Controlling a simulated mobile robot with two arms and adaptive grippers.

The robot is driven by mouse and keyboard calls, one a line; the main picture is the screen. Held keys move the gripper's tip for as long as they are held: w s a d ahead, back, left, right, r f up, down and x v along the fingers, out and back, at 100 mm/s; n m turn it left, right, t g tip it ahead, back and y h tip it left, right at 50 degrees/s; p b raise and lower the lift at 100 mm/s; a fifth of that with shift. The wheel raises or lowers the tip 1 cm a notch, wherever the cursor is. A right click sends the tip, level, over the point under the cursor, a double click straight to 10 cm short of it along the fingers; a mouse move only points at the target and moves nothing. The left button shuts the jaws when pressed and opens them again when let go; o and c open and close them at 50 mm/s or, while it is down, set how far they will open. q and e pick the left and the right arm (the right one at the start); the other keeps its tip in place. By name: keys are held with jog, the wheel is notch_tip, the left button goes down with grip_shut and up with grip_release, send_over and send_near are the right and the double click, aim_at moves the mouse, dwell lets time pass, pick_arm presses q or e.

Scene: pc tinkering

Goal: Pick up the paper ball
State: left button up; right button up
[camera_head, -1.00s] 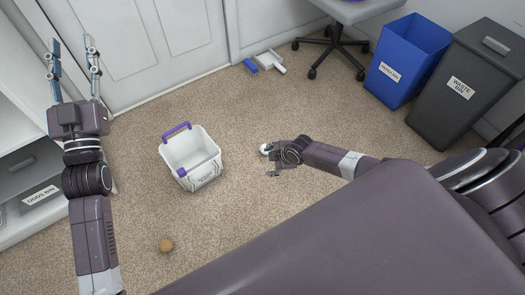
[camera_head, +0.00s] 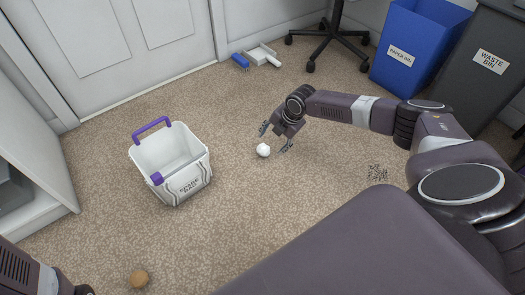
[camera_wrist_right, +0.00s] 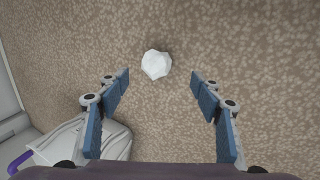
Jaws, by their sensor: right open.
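The white crumpled paper ball (camera_head: 263,150) lies on the carpet to the right of the white basket. My right gripper (camera_head: 276,140) is open beside the ball, with its fingers pointing down toward the floor. In the right wrist view the paper ball (camera_wrist_right: 156,64) shows just beyond the open fingertips (camera_wrist_right: 160,76), slightly left of the middle between them. Nothing is between the fingers. Only part of my left arm shows at the lower left of the head view, and its gripper is out of the picture.
A white basket (camera_head: 190,188) with purple handles stands left of the ball. A dustpan (camera_head: 262,54) and blue brush (camera_head: 240,61) lie by the door. A blue paper bin (camera_head: 412,50) and dark waste bin (camera_head: 495,75) stand at the upper right.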

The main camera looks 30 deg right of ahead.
aim_at(265, 148)
jog(key=shift+b+x, duration=0.55)
jog(key=shift+x, duration=0.55)
jog(key=b+x, duration=0.5)
jog(key=shift+a+r, duration=0.1)
jog(key=shift+a, duration=0.25)
jog(key=shift+r, duration=0.1)
jog(key=c, duration=0.9)
